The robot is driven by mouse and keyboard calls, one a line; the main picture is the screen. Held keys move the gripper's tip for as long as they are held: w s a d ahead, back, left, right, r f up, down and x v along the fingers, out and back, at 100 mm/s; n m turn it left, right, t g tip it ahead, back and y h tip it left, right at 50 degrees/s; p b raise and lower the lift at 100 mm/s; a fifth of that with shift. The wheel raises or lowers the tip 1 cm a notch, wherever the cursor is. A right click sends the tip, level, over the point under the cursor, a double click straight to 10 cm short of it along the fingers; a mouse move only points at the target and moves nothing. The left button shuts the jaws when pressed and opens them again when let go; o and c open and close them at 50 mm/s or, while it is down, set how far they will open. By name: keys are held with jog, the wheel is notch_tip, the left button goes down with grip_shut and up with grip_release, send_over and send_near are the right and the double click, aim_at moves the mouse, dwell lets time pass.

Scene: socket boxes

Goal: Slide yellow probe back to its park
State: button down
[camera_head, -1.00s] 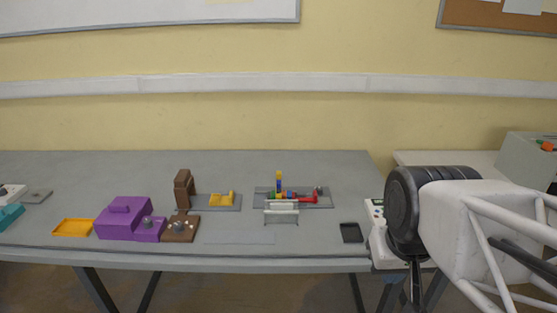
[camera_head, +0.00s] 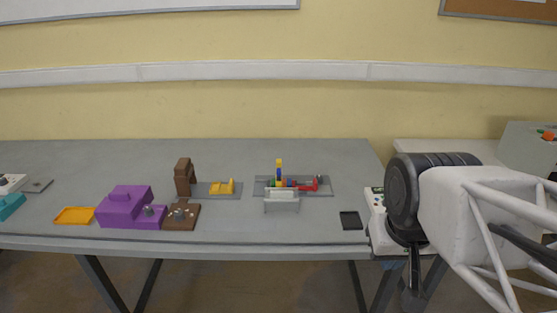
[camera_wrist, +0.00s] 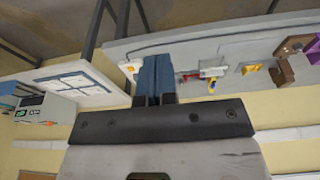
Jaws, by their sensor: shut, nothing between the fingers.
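A yellow upright piece with a blue band (camera_head: 279,172) stands on a grey plate (camera_head: 322,191) at the middle right of the table, beside a row of small coloured parts and a red part (camera_head: 307,184). A yellow block (camera_head: 222,187) lies on another grey plate next to a brown post. I cannot tell which yellow piece is the probe, nor make out its park. In the wrist view, my gripper (camera_wrist: 155,65) has its blue fingers together and empty, apart from these things, which appear small and upside down beyond it. In the head view my arm is at the right.
A light rack (camera_head: 282,201) stands in front of the coloured parts. A purple box (camera_head: 128,206), brown block (camera_head: 181,216), orange tray (camera_head: 74,216) and black tray (camera_head: 350,220) are on the table. A white device (camera_head: 377,215) is beside my arm. The table's back is clear.

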jog(key=c, duration=1.4)
grip_release()
jog(key=shift+c, duration=0.2)
jog(key=o, duration=0.4)
jog(key=shift+w+r, duration=0.3)
jog(key=shift+w, duration=0.25)
jog(key=shift+o, duration=0.4)
jog(key=w+a+r, duration=0.2)
jog(key=w+r, duration=0.1)
jog(key=w, duration=1.2)
jog(key=shift+a+r+g, duration=0.15)
jog(key=shift+r+g, duration=0.05)
jog(key=shift+g, duration=0.1)
jog(key=g, duration=0.2)
send_over(279, 161)
jog(key=f, duration=1.8)
jog(key=shift+s+f, duration=0.25)
jog(key=shift+f, duration=0.1)
jog(key=shift+w+a+f, duration=0.1)
jog(key=shift+w+f, duration=0.25)
jog(key=shift+f, duration=0.05)
